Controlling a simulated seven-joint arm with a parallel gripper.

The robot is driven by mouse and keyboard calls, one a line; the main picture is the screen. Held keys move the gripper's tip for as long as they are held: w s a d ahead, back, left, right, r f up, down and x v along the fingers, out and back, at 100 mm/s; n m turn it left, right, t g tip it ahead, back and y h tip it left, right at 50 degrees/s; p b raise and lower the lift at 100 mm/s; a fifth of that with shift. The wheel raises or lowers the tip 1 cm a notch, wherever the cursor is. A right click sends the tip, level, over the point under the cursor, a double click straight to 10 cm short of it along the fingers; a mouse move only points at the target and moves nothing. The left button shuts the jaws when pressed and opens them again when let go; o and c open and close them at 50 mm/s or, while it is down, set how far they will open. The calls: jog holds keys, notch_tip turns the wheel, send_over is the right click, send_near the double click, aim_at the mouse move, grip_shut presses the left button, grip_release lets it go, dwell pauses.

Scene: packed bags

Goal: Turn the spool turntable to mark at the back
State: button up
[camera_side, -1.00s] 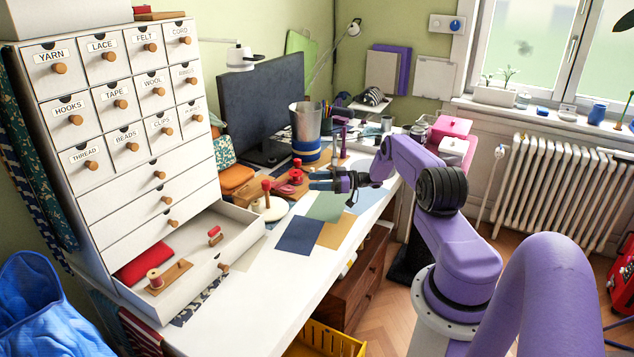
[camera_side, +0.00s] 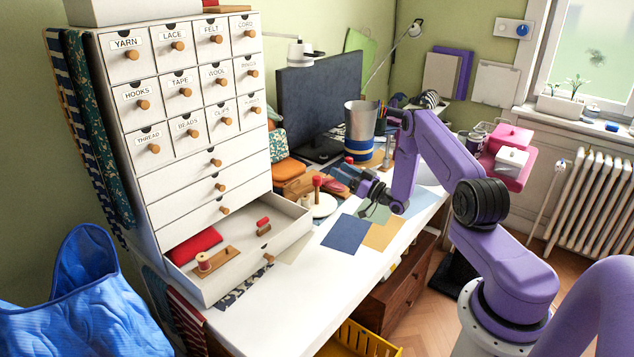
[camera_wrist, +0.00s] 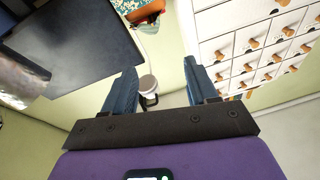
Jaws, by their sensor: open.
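The spool turntable (camera_side: 324,207) is a round white disc on the desk, just beyond the open drawer. An upright peg with a red top (camera_side: 317,182) stands on it. I cannot make out a mark on it. My gripper (camera_side: 361,192) is to the right of the turntable, above the desk, with a gap between them. In the wrist view my gripper's two blue fingers (camera_wrist: 158,88) are spread wide with nothing held between them. The turntable does not show in the wrist view.
The drawer cabinet (camera_side: 190,150) stands left, its open drawer (camera_side: 286,238) holding a red cushion and spools. A monitor (camera_side: 322,95), metal bin (camera_side: 360,125) and orange pouch (camera_side: 288,170) stand behind.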

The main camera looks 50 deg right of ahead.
jog(key=s+a+f+m+g+h, duration=0.1)
jog(key=s+a+m+g+h, duration=0.15)
jog(key=h, duration=0.25)
jog(key=g+h, duration=0.1)
jog(key=h, duration=0.1)
send_near(319, 183)
jog(key=x, duration=1.1)
jog(key=shift+w+d, duration=0.15)
jog(key=shift+w, duration=0.1)
dwell(0.4)
grip_shut()
